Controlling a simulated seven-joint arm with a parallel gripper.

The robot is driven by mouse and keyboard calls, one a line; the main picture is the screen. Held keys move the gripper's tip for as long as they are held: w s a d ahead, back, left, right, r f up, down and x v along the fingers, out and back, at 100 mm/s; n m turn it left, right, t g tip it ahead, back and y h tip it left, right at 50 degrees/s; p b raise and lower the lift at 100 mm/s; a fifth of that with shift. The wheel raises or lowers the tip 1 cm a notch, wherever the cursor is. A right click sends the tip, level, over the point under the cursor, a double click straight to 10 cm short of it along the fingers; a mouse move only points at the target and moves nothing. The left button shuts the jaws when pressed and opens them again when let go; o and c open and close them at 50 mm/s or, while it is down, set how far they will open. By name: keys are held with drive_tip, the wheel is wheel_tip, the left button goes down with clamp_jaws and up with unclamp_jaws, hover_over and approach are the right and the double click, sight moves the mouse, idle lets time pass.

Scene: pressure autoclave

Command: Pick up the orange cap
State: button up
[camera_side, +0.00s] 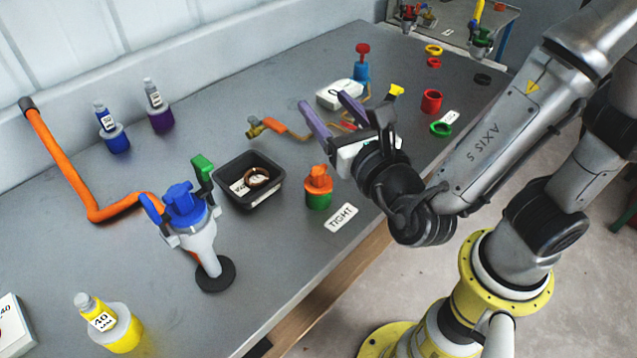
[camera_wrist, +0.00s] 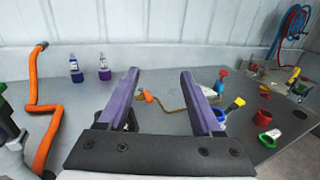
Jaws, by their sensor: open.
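The orange cap (camera_side: 319,178) sits upright on a green base (camera_side: 319,199) near the front edge of the table, behind a white label reading TIGHT (camera_side: 341,218). My gripper (camera_side: 324,101) is open, with its two purple fingers apart and nothing between them. It appears raised over the table, and its fingers show above the cap in the side picture, apart from it. In the wrist view the open fingers (camera_wrist: 160,73) point toward the back wall. I cannot make out the orange cap there.
A black tray (camera_side: 232,197) with a ring inside stands left of the cap. Further left is a grey device with a blue top (camera_side: 185,205). An orange-handled valve (camera_side: 287,128) lies behind.

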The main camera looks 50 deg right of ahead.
sight(321, 181)
drive_tip(key=f, duration=1.8)
drive_tip(key=shift+d+f, duration=0.2)
drive_tip(key=shift+w+d+f, duration=0.1)
drive_tip(key=shift+w+f, duration=0.05)
drive_tip(key=shift+f, duration=0.05)
drive_tip(key=shift+w+d, duration=0.15)
drive_tip(key=shift+w, duration=0.25)
drive_tip(key=shift+x, duration=3.2)
clamp_jaws()
